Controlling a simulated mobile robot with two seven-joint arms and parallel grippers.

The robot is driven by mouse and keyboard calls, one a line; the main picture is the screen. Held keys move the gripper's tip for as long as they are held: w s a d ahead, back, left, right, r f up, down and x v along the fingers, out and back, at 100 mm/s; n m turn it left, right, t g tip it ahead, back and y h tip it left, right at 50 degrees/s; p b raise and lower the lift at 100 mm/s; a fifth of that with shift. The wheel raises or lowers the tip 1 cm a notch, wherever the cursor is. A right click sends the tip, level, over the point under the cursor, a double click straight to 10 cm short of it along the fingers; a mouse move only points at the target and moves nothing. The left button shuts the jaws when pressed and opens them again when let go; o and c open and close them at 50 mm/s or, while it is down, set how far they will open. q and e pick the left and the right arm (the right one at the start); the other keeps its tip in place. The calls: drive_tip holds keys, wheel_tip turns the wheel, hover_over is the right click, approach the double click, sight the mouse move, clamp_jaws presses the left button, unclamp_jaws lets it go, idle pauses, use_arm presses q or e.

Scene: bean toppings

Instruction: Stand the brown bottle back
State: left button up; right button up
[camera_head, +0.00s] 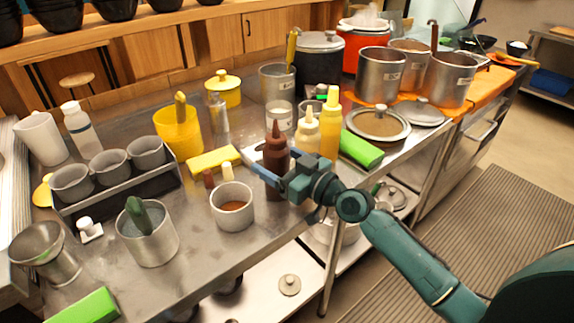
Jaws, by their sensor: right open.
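The brown bottle (275,148) stands upright on the steel counter (190,262), near its front edge, with its pointed cap up. My right gripper (259,160) reaches in from the right at the bottle's body. Its jaws are open, with one finger across the front of the bottle and the other partly hidden behind it. I cannot tell whether a finger touches the bottle. A cream bottle (306,134) and a yellow bottle (329,124) stand just behind and to the right. My left gripper is out of view.
A grey cup with brown contents (232,207) stands close in front on the left. A yellow block (213,160) lies behind it. A green packet (361,149) and a lidded pan (379,124) are to the right. Bare counter shows at the front left.

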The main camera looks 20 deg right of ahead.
drive_tip(key=b+v, duration=0.3)
drive_tip(key=v, duration=0.9)
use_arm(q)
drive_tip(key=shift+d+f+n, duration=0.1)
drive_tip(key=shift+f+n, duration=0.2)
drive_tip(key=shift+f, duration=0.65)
use_arm(e)
drive_tip(key=s+a+f+m+g+h, duration=0.2)
drive_tip(key=s+a+f, duration=0.3)
drive_tip(key=s+f, duration=0.2)
drive_tip(key=s+a+f+m+g+h, duration=0.2)
drive_tip(key=s+a+f, duration=0.3)
drive_tip(key=f, duration=0.7)
drive_tip(key=s, duration=0.2)
drive_tip(key=shift+s+f+h, duration=0.2)
drive_tip(key=shift+s+h, duration=0.1)
drive_tip(key=shift+h, duration=0.1)
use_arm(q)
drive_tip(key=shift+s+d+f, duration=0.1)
